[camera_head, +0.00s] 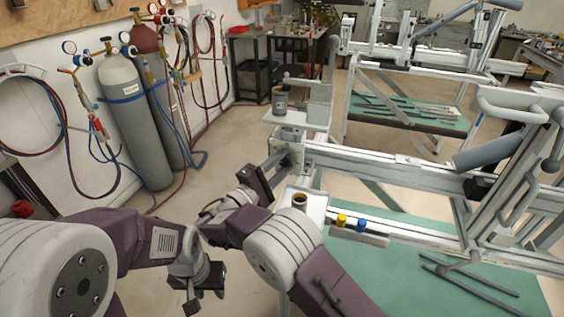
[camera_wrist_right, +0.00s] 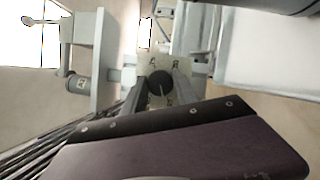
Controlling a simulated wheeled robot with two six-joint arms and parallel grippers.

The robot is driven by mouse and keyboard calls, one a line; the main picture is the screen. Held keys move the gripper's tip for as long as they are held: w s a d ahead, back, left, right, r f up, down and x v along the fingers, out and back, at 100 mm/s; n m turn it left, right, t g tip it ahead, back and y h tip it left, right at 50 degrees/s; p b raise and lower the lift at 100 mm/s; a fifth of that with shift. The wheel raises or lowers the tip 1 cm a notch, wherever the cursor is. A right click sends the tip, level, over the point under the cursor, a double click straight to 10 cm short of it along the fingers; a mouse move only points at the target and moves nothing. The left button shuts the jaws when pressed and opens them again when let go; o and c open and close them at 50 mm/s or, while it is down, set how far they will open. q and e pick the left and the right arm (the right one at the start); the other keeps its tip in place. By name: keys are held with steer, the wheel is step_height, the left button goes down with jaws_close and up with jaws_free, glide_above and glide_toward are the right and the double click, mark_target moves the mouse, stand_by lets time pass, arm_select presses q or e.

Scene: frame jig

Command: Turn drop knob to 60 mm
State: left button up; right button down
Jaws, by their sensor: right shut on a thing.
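The drop knob (camera_wrist_right: 160,83) is a round black knob on a pale plate (camera_wrist_right: 152,62) with dark letter marks, seen in the right wrist view. My right gripper (camera_wrist_right: 160,90) has a finger on each side of the knob and is shut on it. In the head view my right gripper (camera_head: 276,162) reaches the end of the frame jig's rail (camera_head: 360,163); the knob is hidden there. The marks are too small to read a setting. My left gripper (camera_head: 193,304) hangs low at the left, away from the jig; its fingers are unclear.
A cup (camera_head: 279,100) stands on a small shelf above the knob, and another dark-rimmed cup (camera_head: 299,201) is near my right arm. Yellow (camera_head: 341,220) and blue (camera_head: 362,225) pieces sit on the lower rail. Gas cylinders (camera_head: 135,120) stand by the left wall.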

steer(key=shift+f+n+t, duration=0.1)
steer(key=shift+n+t, duration=0.4)
steer(key=shift+n, duration=0.7)
steer(key=c, duration=1)
jaws_free()
